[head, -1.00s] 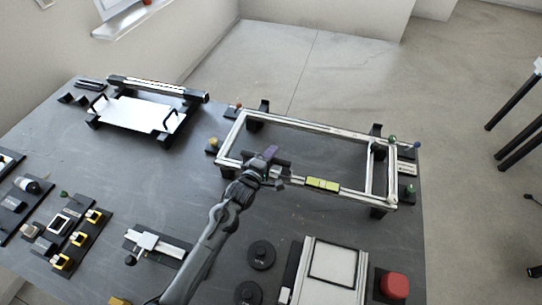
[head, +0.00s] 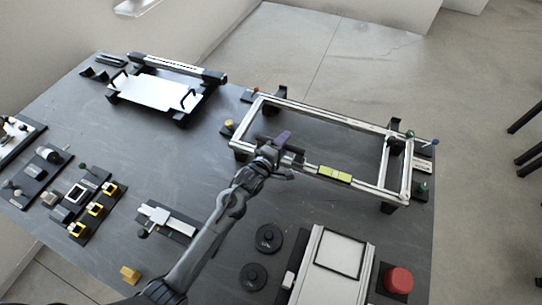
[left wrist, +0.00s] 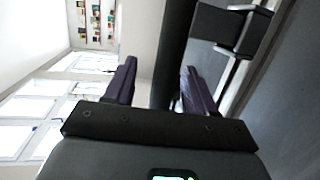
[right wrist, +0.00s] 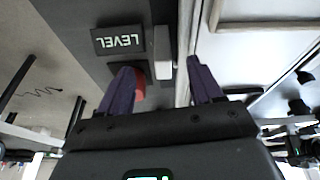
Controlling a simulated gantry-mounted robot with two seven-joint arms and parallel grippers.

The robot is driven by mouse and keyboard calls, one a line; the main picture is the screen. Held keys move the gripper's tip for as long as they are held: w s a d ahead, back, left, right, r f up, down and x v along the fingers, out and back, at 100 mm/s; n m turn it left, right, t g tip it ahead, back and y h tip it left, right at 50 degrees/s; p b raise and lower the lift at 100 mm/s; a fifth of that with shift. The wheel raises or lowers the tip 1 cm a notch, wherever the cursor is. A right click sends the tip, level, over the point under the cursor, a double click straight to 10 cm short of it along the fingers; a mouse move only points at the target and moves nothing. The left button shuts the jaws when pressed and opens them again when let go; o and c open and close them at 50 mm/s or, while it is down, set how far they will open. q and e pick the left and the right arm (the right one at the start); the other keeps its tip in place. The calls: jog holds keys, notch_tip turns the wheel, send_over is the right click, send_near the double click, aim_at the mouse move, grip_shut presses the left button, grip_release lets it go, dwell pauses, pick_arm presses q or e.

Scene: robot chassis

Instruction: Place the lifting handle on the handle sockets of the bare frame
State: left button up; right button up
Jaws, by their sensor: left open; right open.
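The bare frame (head: 345,120), a light metal rectangle on black feet, stands on the right part of the table in the head view. My left gripper (head: 282,143) is at its front rail, left of the yellow-green block. A black bar-like piece (head: 294,158), probably the lifting handle, is at my left fingers. In the left wrist view, a dark bar (left wrist: 176,50) runs between the open fingers; I cannot tell whether it touches them or is seated. The sockets are hard to make out. My right gripper (right wrist: 162,85) is open and empty, seen only in its wrist view.
A white panel with black handles (head: 150,90) stands at the back left. A light box (head: 330,270) and red button (head: 398,280) are at front right. Black discs (head: 268,238) lie before the frame.

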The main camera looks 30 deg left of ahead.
pick_arm(q)
jog(key=s+a+f+m+g+y, duration=0.1)
jog(key=s+m+g, duration=0.5)
jog(key=s, duration=1.2)
jog(key=s+a+f+m+g+p, duration=0.1)
jog(key=s+m+g, duration=0.5)
jog(key=s+m, duration=0.7)
jog(key=s, duration=0.6)
jog(key=shift+s+f+y, duration=0.2)
jog(key=shift+f+y, duration=0.15)
jog(key=shift+y, duration=0.05)
jog(key=shift+a, duration=0.1)
notch_tip(320, 180, up, 26)
jog(key=p, duration=2.6)
jog(key=shift+r, duration=0.2)
jog(key=shift+f, duration=0.1)
